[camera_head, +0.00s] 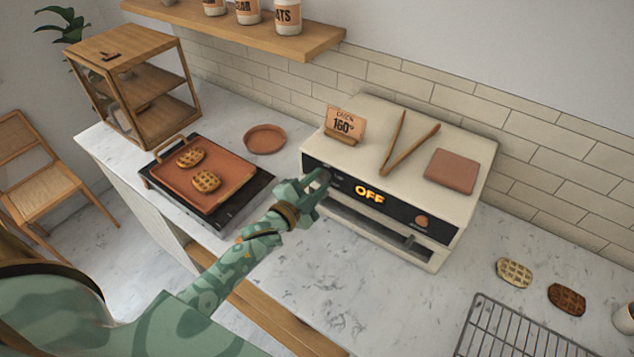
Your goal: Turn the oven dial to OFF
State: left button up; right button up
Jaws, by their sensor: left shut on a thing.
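The cream oven (368,150) stands on the marble counter against the tiled wall. An orange-brown round knob (423,221) sits at the right end of the panel. My left gripper (318,182) is at the left end of the panel, shut on the oven dial there. The dial is mostly hidden by the fingers, so its pointer cannot be read. My right gripper is out of view.
A tray (204,183) with two waffles is on the left. A wire rack (515,327) is at lower right. Bare counter lies before the oven.

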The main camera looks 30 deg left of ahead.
pick_arm(q)
jog(key=o, duration=1)
jog(key=shift+s, duration=0.1)
jog(key=s+a, duration=0.1)
jog(key=s, duration=0.4)
jog(key=s+a, duration=0.1)
jog(key=s, duration=1)
jog(key=shift+a+r+b, duration=0.15)
jog(key=shift+a+b, duration=0.25)
